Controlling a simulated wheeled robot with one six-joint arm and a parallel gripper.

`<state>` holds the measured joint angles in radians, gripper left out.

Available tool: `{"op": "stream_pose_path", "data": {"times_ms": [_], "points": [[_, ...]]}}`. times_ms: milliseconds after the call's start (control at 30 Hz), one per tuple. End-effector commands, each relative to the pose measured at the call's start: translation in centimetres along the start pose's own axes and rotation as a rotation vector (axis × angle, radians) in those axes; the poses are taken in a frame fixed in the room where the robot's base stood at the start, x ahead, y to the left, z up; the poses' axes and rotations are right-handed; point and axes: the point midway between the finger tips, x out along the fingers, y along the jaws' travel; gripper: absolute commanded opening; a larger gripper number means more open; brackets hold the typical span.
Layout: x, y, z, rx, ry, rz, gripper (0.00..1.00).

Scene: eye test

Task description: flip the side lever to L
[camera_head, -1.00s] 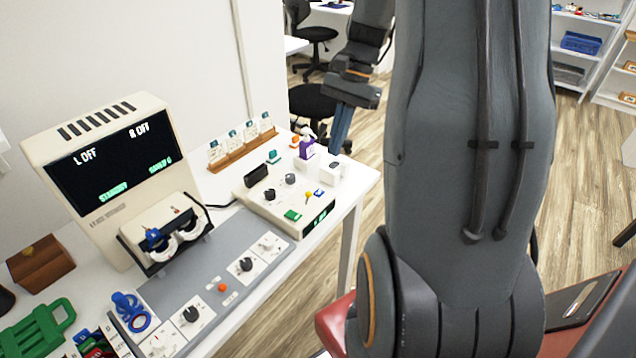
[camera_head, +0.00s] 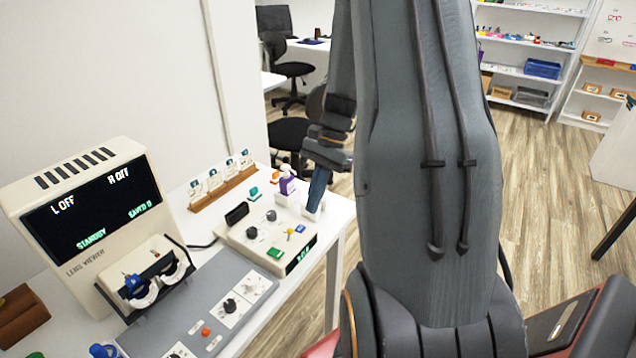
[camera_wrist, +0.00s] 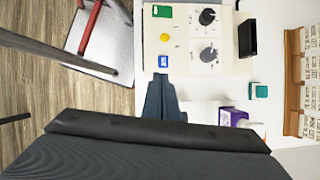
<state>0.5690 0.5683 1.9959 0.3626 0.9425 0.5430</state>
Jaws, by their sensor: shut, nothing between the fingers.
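My gripper (camera_head: 317,208) is shut and empty, its blue-grey fingers pointing down at the right end of the white table, beside the cream control box (camera_head: 240,238). In the wrist view the fingertips (camera_wrist: 160,77) appear just short of a small blue switch (camera_wrist: 163,61) on that box; I cannot tell if they touch it. The blue switch also shows in the head view (camera_head: 300,228). A yellow knob (camera_wrist: 164,37), a green switch (camera_wrist: 161,11) and two round knobs are near it. I cannot read any L mark or tell which control is the side lever.
A purple-and-white bottle (camera_head: 288,184) stands close beside the fingers. A wooden card rack (camera_head: 222,188) is behind the box. The lens warmer (camera_head: 90,235) reads L OFF, R OFF, STANDBY. A grey panel (camera_head: 205,300) lies in front. The table ends just right of the box.

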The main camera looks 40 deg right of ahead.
Motion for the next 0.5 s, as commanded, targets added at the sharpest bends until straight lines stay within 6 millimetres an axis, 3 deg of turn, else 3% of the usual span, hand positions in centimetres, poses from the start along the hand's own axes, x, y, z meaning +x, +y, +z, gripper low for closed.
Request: {"op": "stream_pose_path", "data": {"times_ms": [167,300,500], "points": [[3.4,0.1,0.1,0.000,-0.002,0.004,0.00],[3.5,0.1,2.5,-0.003,0.001,0.002,0.00],[3.9,0.1,3.8,-0.002,0.002,0.001,0.00]]}}
